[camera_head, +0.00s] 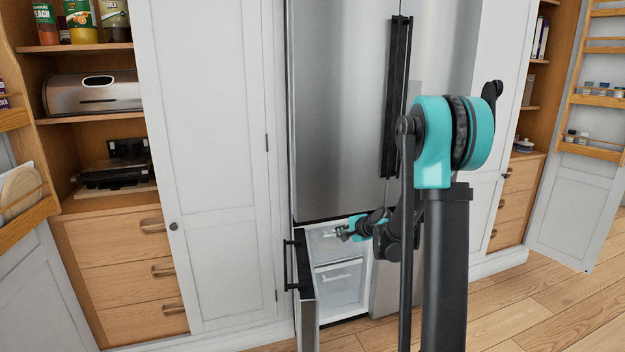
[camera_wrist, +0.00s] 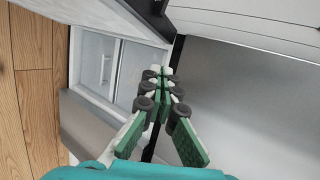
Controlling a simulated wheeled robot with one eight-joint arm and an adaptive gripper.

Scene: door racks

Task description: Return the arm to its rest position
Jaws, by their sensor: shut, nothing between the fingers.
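My gripper (camera_head: 343,232) is in front of the open lower compartment of the steel fridge (camera_head: 335,110), close to the compartment's upper part. In the wrist view the gripper (camera_wrist: 165,72) has its fingertips together with nothing between them. The lower fridge door (camera_head: 306,300) stands open on the left, with a black handle (camera_head: 291,264). My arm reaches forward and down from the right of the head view. The gripper looks apart from the door, though its exact distance from the compartment is hard to tell.
White shelves or drawers (camera_head: 340,285) show inside the compartment. A tall white cabinet door (camera_head: 205,150) is left of the fridge. Wooden drawers (camera_head: 125,260) and shelves stand further left. An open rack door (camera_head: 585,150) is at the far right. The wooden floor (camera_head: 530,310) is clear at the right.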

